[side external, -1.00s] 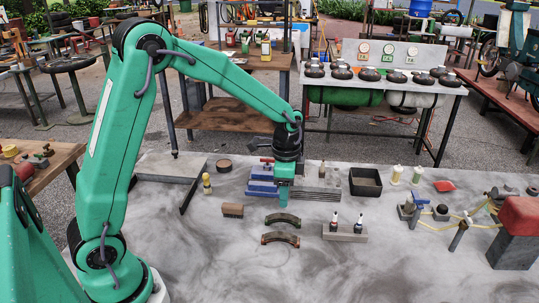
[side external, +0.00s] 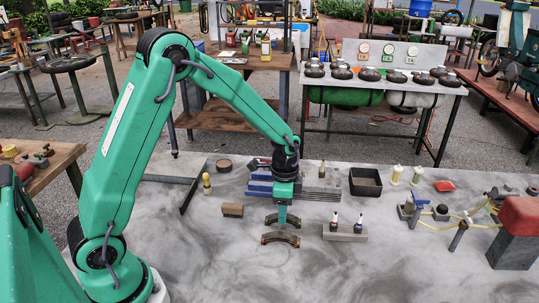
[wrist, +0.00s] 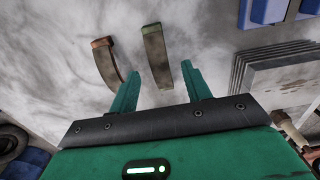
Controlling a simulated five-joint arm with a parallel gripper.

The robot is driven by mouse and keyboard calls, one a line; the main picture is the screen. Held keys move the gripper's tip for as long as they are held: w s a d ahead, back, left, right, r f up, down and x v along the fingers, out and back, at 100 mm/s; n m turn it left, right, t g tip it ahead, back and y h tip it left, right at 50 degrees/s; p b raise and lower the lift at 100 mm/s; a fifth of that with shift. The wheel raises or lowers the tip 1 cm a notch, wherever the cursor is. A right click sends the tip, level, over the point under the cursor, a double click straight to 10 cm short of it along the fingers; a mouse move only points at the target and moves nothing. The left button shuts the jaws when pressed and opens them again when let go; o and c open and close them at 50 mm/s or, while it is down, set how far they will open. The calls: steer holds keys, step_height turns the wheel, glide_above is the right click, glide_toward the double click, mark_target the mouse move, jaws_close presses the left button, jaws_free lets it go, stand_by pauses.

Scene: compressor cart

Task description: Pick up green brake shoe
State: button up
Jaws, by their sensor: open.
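The green brake shoe (side external: 294,219) is a dark curved piece lying on the grey tabletop. It also shows in the wrist view (wrist: 155,52), with a green end near the top. My gripper (side external: 282,219) is above it in the side view and hides its middle. In the wrist view my gripper's two fingers (wrist: 160,73) are spread apart with the near end of this shoe between them in the picture. Nothing is held. A second brake shoe with a reddish end (side external: 280,239) lies nearer the side camera; it shows at left in the wrist view (wrist: 108,58).
A blue block-like fixture (side external: 261,185) and stacked grey plates (side external: 322,194) stand behind my gripper. A small wooden block (side external: 232,210) is at left, a grey holder with two bottles (side external: 345,233) at right. The front tabletop is clear.

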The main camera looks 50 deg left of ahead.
steer(key=shift+f, duration=0.95)
steer(key=shift+c, duration=0.5)
jaws_close()
